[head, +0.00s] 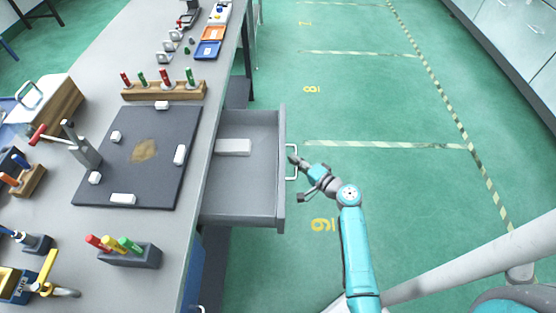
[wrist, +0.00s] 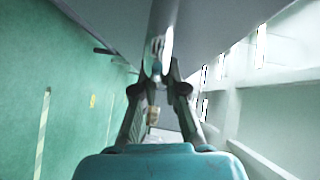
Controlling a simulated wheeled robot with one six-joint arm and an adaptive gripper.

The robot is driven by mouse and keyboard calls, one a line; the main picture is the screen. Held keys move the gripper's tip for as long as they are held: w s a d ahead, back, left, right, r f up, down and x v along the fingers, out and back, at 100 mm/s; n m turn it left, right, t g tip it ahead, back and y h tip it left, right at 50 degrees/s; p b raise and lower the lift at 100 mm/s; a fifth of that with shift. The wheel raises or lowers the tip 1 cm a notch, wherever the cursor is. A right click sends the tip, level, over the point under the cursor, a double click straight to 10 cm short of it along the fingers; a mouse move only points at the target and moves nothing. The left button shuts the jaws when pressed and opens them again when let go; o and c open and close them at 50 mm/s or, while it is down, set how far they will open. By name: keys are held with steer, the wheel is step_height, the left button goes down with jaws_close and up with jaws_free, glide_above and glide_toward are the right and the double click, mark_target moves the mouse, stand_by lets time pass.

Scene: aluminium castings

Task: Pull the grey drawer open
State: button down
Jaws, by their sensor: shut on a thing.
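The grey drawer (head: 245,190) stands pulled well out from under the workbench, to the right of its edge. Its light metal handle (head: 296,174) is on the right-hand front panel. My gripper (head: 294,160) is at the handle, with its fingers closed on the bar. In the wrist view my gripper (wrist: 163,76) has its fingertips together at the lower end of the visible shiny handle bar (wrist: 165,30). The exact contact is partly hidden by the fingers.
A pale block (head: 233,147) lies inside the drawer. The grey workbench (head: 185,225) carries a dark mat (head: 120,165), racks of coloured-handled tools and orange and blue trays. Green floor (head: 365,110) with striped tape lines is open to the drawer's right.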

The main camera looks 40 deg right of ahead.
steer(key=shift+s+d, duration=0.45)
steer(key=shift+d, duration=0.2)
steer(key=shift+s+d, duration=0.45)
steer(key=shift+d, duration=0.15)
steer(key=c, duration=1.2)
jaws_free()
steer(key=s+d+r, duration=0.1)
steer(key=s, duration=1)
steer(key=shift+s+d+r, duration=0.3)
steer(key=shift+s+d, duration=0.05)
steer(key=shift+s, duration=0.05)
steer(key=shift+a, duration=0.1)
